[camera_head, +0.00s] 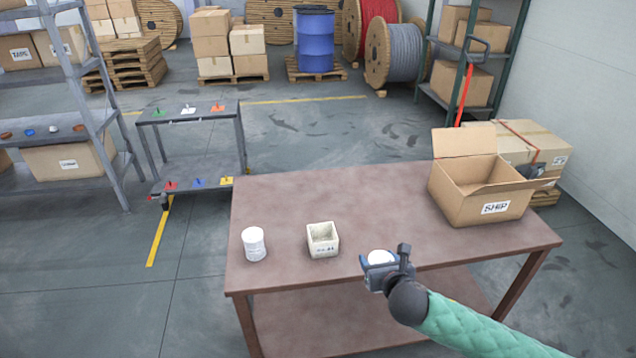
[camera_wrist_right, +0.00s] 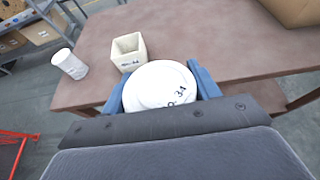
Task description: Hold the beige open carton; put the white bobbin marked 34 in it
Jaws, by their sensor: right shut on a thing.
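The white bobbin marked 34 (camera_wrist_right: 160,86) is between the blue fingers of my right gripper (camera_wrist_right: 163,88), its round face with the number toward the wrist camera. In the head view, my right gripper (camera_head: 379,262) is shut on this bobbin (camera_head: 380,257) at the table's front edge. The small beige open carton (camera_head: 322,240) stands upright on the table, just left of the gripper and apart from it. It also shows in the right wrist view (camera_wrist_right: 128,53), beyond the bobbin. The part of its inside that shows looks empty. My left gripper is not in view.
Another white bobbin (camera_head: 253,244) stands on the brown table (camera_head: 340,195), left of the beige carton. A large brown cardboard box (camera_head: 480,195) marked SHIP stands open at the table's right. The table's middle and back left are clear.

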